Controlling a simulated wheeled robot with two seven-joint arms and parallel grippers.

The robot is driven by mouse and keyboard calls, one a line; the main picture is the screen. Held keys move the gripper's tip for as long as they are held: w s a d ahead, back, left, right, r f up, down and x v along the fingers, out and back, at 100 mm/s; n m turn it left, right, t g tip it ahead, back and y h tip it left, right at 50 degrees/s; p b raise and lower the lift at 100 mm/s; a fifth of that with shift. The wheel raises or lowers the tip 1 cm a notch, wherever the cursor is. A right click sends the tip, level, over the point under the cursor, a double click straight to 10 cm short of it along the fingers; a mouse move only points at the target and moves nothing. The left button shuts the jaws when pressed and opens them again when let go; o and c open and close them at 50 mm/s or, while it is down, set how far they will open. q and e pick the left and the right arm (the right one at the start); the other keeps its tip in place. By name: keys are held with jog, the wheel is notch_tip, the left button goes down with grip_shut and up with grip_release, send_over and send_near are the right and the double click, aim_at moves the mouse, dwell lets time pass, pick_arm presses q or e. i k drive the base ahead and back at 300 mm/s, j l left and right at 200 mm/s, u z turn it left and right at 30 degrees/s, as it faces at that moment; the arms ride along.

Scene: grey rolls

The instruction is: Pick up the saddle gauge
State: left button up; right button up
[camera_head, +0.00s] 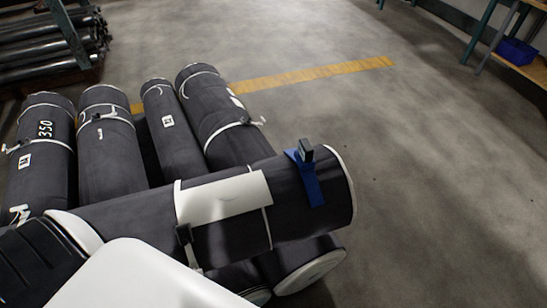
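The saddle gauge appears to be the blue curved strap-like piece (311,187) with a dark upright block on top. It sits over the top of a dark grey roll (235,235) lying crosswise in front, near that roll's right end. The block leans slightly and stands clear of other things. The lower end of the blue piece rests against the roll's near side; its far side is hidden. Neither of my grippers shows in the head view, and nothing touches the gauge.
Several dark rolls (110,155) with white straps lie side by side behind the crosswise roll, and more lie beneath it. Dark pipes (45,45) are stacked at the upper left. A bench with a blue bin (515,51) stands upper right. The floor (430,190) on the right is clear.

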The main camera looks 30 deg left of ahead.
aim_at(303, 156)
jog(key=k+j+u, duration=0.1)
jog(key=k+j, duration=0.95)
